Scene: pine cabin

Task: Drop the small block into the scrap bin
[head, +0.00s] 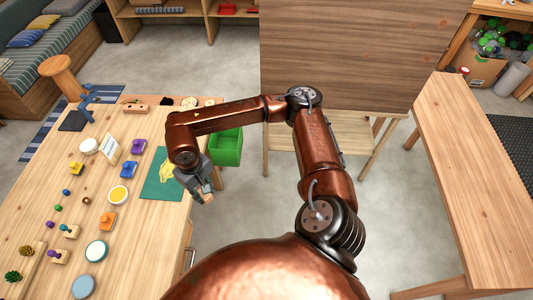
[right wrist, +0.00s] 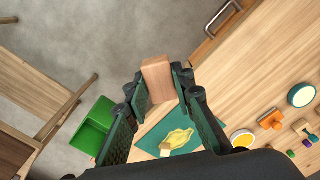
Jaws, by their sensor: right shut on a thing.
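A small pale wooden block (right wrist: 157,80) is held between the fingertips of my right gripper (right wrist: 155,92) in the right wrist view. In the head view this gripper (head: 203,192) is over the right edge of the left table, with the end of the block (head: 208,198) showing below it. A green bin (head: 226,148), which looks like the scrap bin, stands beyond the table's right edge, behind the gripper and a little to its right. The bin also shows in the right wrist view (right wrist: 92,128), left of the gripper and apart from the block. My left gripper is not in view.
The left table (head: 60,210) carries a green mat (head: 153,185) with a yellow shape (head: 168,168) on it, plus several coloured knobs, blocks and discs. A wooden table with an upright panel (head: 360,50) stands at the back. Another bench (head: 480,180) stands at right.

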